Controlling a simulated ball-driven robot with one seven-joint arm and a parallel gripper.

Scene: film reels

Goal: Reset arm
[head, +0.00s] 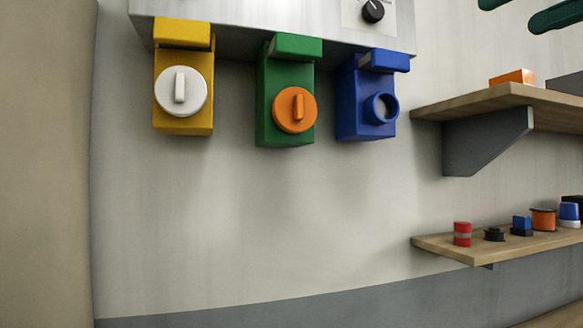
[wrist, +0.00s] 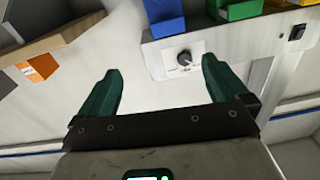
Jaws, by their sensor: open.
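My gripper (wrist: 160,65) is open in the wrist view, with its two dark green fingers wide apart and nothing between them. In the head view only the green finger ends of my gripper (head: 524,12) show at the top right corner, above the upper shelf. They are apart from the shelf. The rest of my arm is out of the head view. In the wrist view a black knob (wrist: 184,56) on a white panel appears beyond the gap between the fingers.
Yellow (head: 183,120), green (head: 285,135) and blue (head: 350,110) holders hang under a metal box on the wall. The upper shelf (head: 505,96) carries an orange block (head: 512,77). The lower shelf (head: 455,247) holds several small items. The wall below the holders is clear.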

